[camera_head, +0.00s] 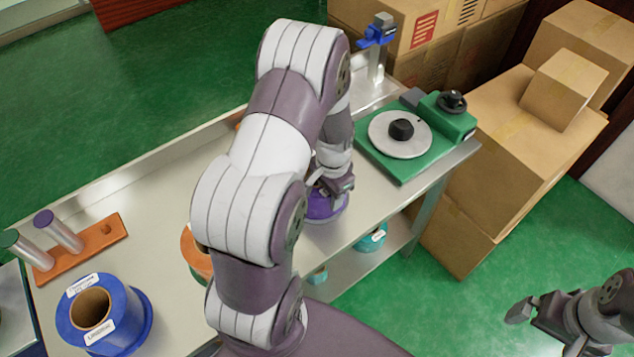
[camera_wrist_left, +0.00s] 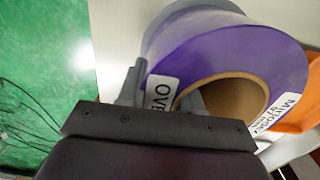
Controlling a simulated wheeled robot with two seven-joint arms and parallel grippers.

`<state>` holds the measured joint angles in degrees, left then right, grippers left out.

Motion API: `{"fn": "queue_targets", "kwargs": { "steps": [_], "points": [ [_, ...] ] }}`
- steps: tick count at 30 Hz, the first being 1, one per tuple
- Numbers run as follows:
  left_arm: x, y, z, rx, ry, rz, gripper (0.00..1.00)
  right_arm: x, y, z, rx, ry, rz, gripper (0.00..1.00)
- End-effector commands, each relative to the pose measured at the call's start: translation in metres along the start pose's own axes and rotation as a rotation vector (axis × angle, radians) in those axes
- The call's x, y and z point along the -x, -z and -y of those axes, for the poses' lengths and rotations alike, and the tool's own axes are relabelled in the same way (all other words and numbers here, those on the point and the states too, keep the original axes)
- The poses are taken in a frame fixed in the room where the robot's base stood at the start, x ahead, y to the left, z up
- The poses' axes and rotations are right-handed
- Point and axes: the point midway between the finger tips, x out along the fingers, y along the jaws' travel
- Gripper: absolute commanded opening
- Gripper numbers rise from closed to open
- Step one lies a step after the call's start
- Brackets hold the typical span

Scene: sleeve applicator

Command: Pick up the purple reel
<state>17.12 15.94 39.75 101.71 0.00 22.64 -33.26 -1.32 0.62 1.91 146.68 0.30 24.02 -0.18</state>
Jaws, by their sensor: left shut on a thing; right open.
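The purple reel (camera_head: 325,205) stands on the metal table near its front edge, partly hidden behind my left arm in the head view. In the left wrist view the purple reel (camera_wrist_left: 225,50) shows its brown cardboard core and white labels. My left gripper (camera_head: 335,184) is at the reel, and in the left wrist view its fingers (camera_wrist_left: 162,97) are shut on the reel's wall, one outside and one in the core. I cannot tell whether the reel is off the table. My right gripper (camera_head: 536,312) is open and empty at the lower right, away from the table.
A blue reel (camera_head: 122,318) stands at the table's left, beside an orange rack (camera_head: 85,250) with pegs. An orange reel (camera_head: 195,252) is partly hidden by my arm. A green machine (camera_head: 410,160) with a round plate stands at the right end. Cardboard boxes (camera_head: 475,150) are beyond it.

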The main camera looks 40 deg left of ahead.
Motion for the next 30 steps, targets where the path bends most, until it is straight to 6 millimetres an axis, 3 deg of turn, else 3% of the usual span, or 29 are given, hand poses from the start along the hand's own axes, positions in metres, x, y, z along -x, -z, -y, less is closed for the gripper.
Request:
{"fn": "queue_targets", "kwargs": {
  "steps": [11, 23, 30],
  "points": [
    [0.005, 0.002, 0.002, 0.000, 0.005, -0.007, 0.00, 0.001, 0.000, 0.000, 0.000, 0.000, 0.000, 1.00],
    [0.044, 0.002, 0.002, 0.000, 0.005, -0.008, 0.00, 0.000, 0.000, 0.000, 0.000, 0.000, 0.000, 1.00],
    [0.063, 0.016, -0.031, -0.005, 0.004, -0.007, 0.00, -0.002, 0.000, 0.000, 0.000, 0.000, 0.000, 1.00]
  ]
}}
